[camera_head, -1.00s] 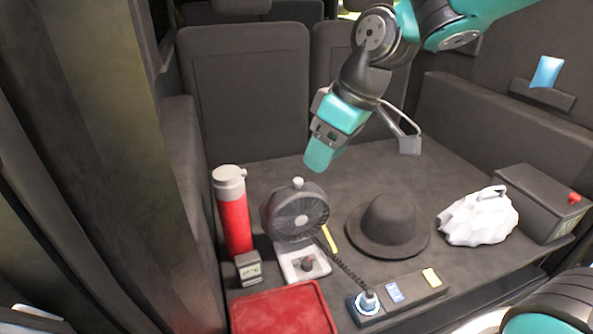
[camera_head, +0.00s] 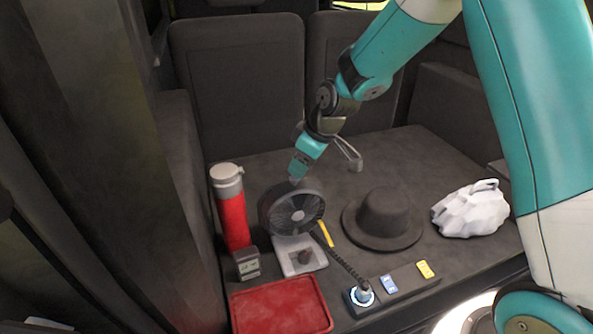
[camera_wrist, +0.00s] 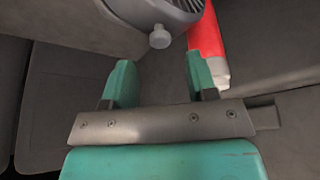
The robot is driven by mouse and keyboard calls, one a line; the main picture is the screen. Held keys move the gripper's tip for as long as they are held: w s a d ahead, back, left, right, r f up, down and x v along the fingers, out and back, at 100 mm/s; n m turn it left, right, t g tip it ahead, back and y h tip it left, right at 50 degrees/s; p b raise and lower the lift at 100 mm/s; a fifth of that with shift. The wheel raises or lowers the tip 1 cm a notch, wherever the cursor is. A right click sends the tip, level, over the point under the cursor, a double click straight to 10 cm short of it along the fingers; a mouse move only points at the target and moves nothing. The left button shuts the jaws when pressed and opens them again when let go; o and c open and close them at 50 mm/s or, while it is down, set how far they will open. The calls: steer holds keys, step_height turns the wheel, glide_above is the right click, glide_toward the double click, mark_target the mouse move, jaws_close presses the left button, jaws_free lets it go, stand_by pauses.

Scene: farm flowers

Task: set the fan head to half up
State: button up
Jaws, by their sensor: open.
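A small desk fan has a round dark head (camera_head: 296,211) on a light base (camera_head: 299,255) with a dark knob. The fan head faces the front of the trunk and looks roughly upright; its exact tilt is hard to tell. My gripper (camera_head: 297,172) is just above and behind the top of the fan head and hides the knob there. In the wrist view my gripper (camera_wrist: 158,85) is open and empty. The pale round knob (camera_wrist: 160,37) on the fan head (camera_wrist: 178,8) lies ahead of the gap between the fingers, apart from them.
A red bottle (camera_head: 234,212) stands close left of the fan, with a small meter (camera_head: 247,264) before it. A red tray (camera_head: 281,306) lies in front. A dark hat (camera_head: 384,217), a white bag (camera_head: 470,209) and a power strip (camera_head: 410,283) are to the right.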

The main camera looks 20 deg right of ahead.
steer(key=shift+x, duration=2.2)
steer(key=shift+c, duration=0.5)
